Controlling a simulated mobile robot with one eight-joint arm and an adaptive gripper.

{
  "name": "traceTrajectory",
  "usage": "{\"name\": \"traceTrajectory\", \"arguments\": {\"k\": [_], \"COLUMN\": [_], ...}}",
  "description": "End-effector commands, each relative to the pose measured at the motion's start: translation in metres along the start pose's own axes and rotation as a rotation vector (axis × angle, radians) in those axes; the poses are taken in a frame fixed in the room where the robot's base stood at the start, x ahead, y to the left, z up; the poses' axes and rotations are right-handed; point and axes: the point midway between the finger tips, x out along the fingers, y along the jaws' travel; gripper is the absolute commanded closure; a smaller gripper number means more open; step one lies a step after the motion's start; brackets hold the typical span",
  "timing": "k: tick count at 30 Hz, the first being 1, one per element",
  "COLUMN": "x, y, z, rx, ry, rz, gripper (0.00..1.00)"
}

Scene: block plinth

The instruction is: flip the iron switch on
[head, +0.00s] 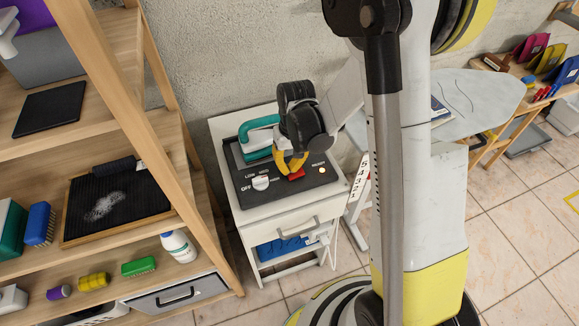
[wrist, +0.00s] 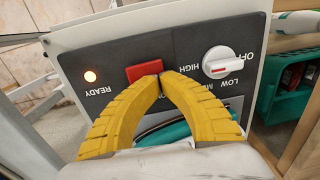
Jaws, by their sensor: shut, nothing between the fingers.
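The red switch (head: 297,175) sits on the dark control panel (head: 325,184) of a small white cabinet; it also shows in the wrist view (wrist: 143,72). My gripper (head: 291,167) has yellow fingers with their tips together and nothing between them. In the wrist view the fingertips (wrist: 161,77) are at the switch's edge on the knob side and seem to touch it. The teal iron (head: 260,138) rests behind the panel, partly hidden by my gripper.
A white knob (wrist: 222,62) marked OFF, LOW, MED and HIGH is beside the switch. A wooden shelf (head: 160,130) with brushes and bottles stands close on the left. An ironing board (head: 475,95) is at the right. A wall is behind the cabinet.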

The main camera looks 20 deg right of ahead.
Motion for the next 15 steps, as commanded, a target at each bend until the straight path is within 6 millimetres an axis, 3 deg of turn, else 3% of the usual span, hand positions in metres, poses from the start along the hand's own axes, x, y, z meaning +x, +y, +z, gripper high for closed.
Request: {"name": "traceTrajectory", "arguments": {"k": [15], "x": [-0.007], "y": [0.014], "z": [0.0], "rx": [0.001], "ry": [-0.001], "rz": [-0.001], "gripper": [1.0]}}
